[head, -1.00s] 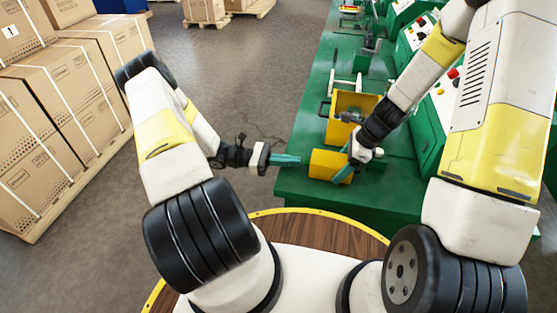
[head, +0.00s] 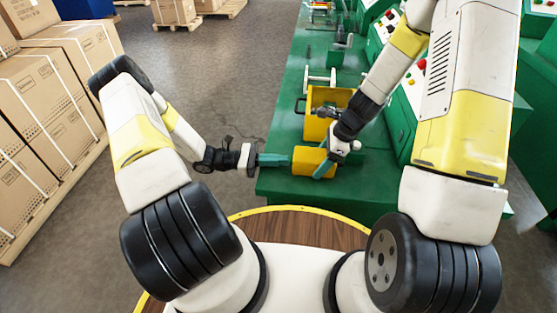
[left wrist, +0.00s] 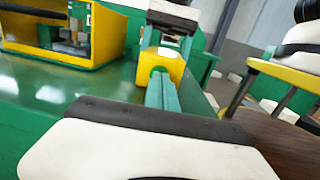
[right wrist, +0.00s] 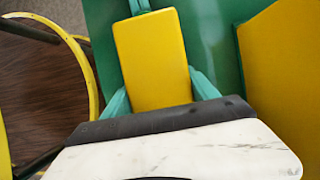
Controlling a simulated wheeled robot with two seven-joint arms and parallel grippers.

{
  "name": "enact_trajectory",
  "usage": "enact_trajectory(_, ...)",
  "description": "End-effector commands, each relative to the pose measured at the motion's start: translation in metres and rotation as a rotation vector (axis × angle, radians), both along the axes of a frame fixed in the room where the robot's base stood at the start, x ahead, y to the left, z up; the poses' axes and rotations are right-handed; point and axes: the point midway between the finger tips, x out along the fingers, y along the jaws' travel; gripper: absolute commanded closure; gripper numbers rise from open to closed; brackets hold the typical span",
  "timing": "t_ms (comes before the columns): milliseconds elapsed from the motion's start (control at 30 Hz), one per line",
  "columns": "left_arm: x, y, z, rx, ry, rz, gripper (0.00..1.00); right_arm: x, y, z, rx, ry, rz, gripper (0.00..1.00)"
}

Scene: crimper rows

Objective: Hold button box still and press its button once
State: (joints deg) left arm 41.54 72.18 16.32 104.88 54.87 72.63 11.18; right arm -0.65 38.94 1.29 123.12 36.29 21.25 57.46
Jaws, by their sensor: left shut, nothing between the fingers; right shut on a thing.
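The button box (head: 306,161) is a small yellow block on the near end of the green bench. My right gripper (head: 324,166) is shut on it; the right wrist view shows the box (right wrist: 154,60) between the teal fingers, one on each side. My left gripper (head: 288,160) is shut and empty, its fingertips at the left face of the box. In the left wrist view the fingers (left wrist: 160,84) point at the box's face (left wrist: 173,60), where a green button partly shows behind the tips. I cannot tell whether they touch it.
The green bench (head: 279,183) carries a larger open yellow housing (head: 318,128) behind the box, with more fixtures farther back. Green control panels (head: 402,110) line the right. Strapped cartons (head: 45,140) stand on a pallet at the left. Grey floor lies between.

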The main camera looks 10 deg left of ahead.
Motion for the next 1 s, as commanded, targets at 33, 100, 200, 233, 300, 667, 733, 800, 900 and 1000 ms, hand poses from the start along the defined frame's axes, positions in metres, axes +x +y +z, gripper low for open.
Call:
enact_trajectory(33, -0.001, -0.002, 0.001, -0.004, 0.0, -0.005, 1.0, -0.001, 0.005, 0.001, 0.007, 0.002, 0.008, 0.8)
enact_trajectory(100, -0.001, 0.003, 0.001, -0.003, 0.0, -0.004, 1.0, -0.001, 0.005, 0.001, 0.007, 0.002, 0.008, 0.8)
enact_trajectory(200, -0.001, 0.018, -0.001, -0.001, 0.0, -0.001, 1.0, -0.001, 0.005, 0.001, 0.007, 0.002, 0.007, 0.8)
enact_trajectory(233, -0.002, 0.024, -0.001, 0.0, -0.001, 0.0, 1.0, -0.001, 0.005, 0.001, 0.007, 0.002, 0.007, 0.8)
enact_trajectory(300, -0.002, 0.04, -0.003, 0.001, -0.001, 0.002, 1.0, -0.001, 0.004, 0.001, 0.006, 0.002, 0.006, 0.8)
enact_trajectory(667, -0.008, 0.118, -0.006, 0.002, 0.0, 0.001, 1.0, 0.0, 0.002, 0.001, 0.003, 0.001, 0.004, 0.8)
enact_trajectory(733, -0.008, 0.127, -0.007, 0.001, -0.001, 0.002, 1.0, 0.0, 0.002, 0.001, 0.003, 0.001, 0.004, 0.8)
enact_trajectory(800, -0.009, 0.133, -0.007, 0.0, -0.001, 0.002, 1.0, 0.0, 0.002, 0.001, 0.003, 0.0, 0.003, 0.8)
enact_trajectory(900, -0.01, 0.139, -0.007, 0.001, 0.0, 0.001, 1.0, 0.0, 0.002, 0.001, 0.003, 0.0, 0.003, 0.8)
enact_trajectory(1000, -0.01, 0.14, -0.007, 0.001, 0.0, 0.0, 1.0, 0.0, 0.002, 0.001, 0.003, 0.0, 0.002, 0.8)
